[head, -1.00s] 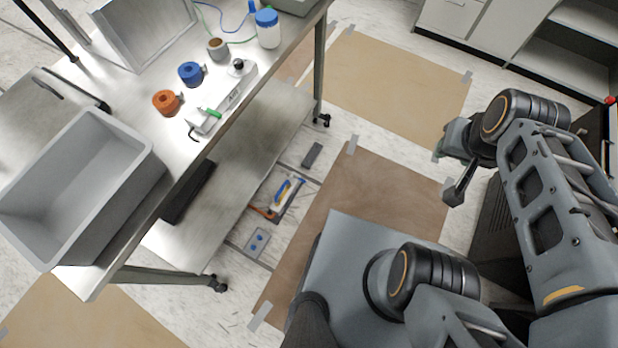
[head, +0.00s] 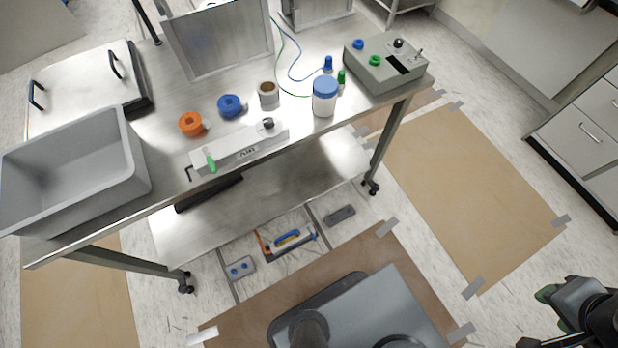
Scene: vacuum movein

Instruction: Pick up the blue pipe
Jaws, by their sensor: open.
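The blue pipe (head: 230,105) appears to be the short, ring-shaped blue piece with a small side stub on the steel table (head: 330,137). It stands between a similar orange pipe piece (head: 191,124) on its left and a grey-brown one (head: 268,94) on its right. My gripper (head: 537,320) is at the lower right edge, partly cut off by the frame. It is open and empty, above the floor and far from the blue piece.
A white fixture (head: 228,154) with a green handle lies in front of the pipes. A grey bin (head: 125,160) stands at the table's left. A blue-lidded jar (head: 324,100) and a control box (head: 375,70) stand to the right.

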